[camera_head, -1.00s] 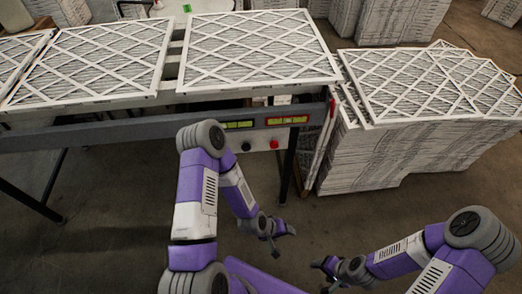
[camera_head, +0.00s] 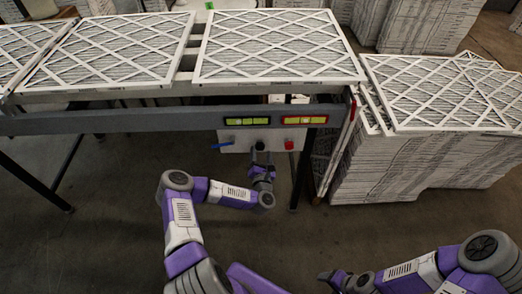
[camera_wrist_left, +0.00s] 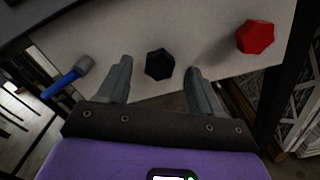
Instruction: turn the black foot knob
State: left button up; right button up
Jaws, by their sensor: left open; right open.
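The black knob (camera_wrist_left: 159,64) sits on a pale control panel (camera_wrist_left: 120,35) in the left wrist view. It lies between and a little beyond the fingertips of my open left gripper (camera_wrist_left: 157,68), with a gap on each side. In the head view, my left gripper (camera_head: 262,165) is at the panel (camera_head: 235,140) under the conveyor, and the black knob (camera_head: 260,146) shows small just above it. My right gripper (camera_head: 332,277) is low near the bottom edge, away from the panel, and is small in the picture.
A red knob (camera_wrist_left: 255,37) is right of the black one, and a blue-handled lever (camera_wrist_left: 66,80) is left. Two lit displays (camera_head: 247,121) are above the panel. White filters (camera_head: 280,45) lie on the conveyor (camera_head: 100,124); stacked filters (camera_head: 400,165) stand right.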

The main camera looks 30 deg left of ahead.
aim_at(261, 147)
pick_arm(q)
jog(key=shift+x, duration=1.7)
jog(key=shift+c, duration=0.3)
jog(key=c, duration=1)
jog(key=shift+d, duration=0.1)
